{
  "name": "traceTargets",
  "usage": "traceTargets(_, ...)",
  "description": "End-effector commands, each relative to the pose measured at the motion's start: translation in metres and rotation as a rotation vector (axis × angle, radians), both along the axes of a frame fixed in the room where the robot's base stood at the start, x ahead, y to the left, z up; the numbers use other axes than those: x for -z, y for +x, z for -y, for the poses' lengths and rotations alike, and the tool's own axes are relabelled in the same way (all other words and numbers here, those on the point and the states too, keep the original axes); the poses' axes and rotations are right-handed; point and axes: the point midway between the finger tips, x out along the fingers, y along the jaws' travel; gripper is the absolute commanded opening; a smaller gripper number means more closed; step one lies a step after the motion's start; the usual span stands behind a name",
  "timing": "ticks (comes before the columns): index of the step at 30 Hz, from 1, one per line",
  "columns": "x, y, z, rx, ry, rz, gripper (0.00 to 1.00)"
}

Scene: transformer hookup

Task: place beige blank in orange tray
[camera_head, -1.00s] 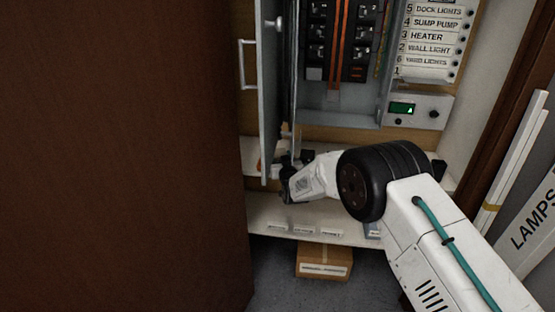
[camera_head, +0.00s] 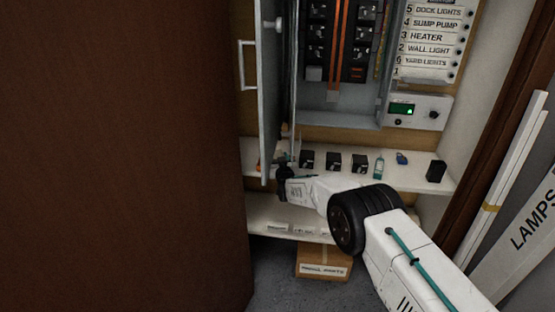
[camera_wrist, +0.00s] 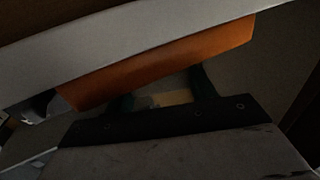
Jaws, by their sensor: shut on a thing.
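My gripper (camera_head: 284,174) is at the left end of the upper shelf, beside the lower edge of the open grey cabinet door. In the wrist view its two dark fingers (camera_wrist: 163,97) stand apart with a small beige patch between them, which I take to be the beige blank (camera_wrist: 172,97); its outline is mostly hidden. The orange tray (camera_wrist: 160,65) shows in the wrist view as a slanted orange wall just beyond the fingers. I cannot tell whether the blank touches the tray.
The open cabinet door (camera_head: 270,100) hangs close to my gripper. Several black breakers (camera_head: 333,161), a small teal bottle (camera_head: 379,166) and a blue item (camera_head: 402,158) stand on the upper shelf (camera_head: 420,181). A cardboard box (camera_head: 323,264) sits on the floor below. A brown panel fills the left.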

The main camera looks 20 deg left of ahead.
Motion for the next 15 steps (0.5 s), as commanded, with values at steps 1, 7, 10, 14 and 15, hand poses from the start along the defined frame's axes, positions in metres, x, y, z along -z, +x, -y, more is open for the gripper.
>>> traceTargets(1,0.0007,-0.0001,0.0001,0.000,-0.001,-0.001,0.27)
traceTargets(7,0.0033,-0.0001,0.0001,0.000,-0.001,-0.001,0.77)
traceTargets(10,0.0033,-0.0002,0.0001,0.000,-0.001,-0.001,0.77)
traceTargets(14,0.0032,-0.0002,0.0001,0.000,-0.001,-0.001,0.77)
traceTargets(15,0.0027,-0.0002,0.0001,0.000,-0.001,-0.001,0.77)
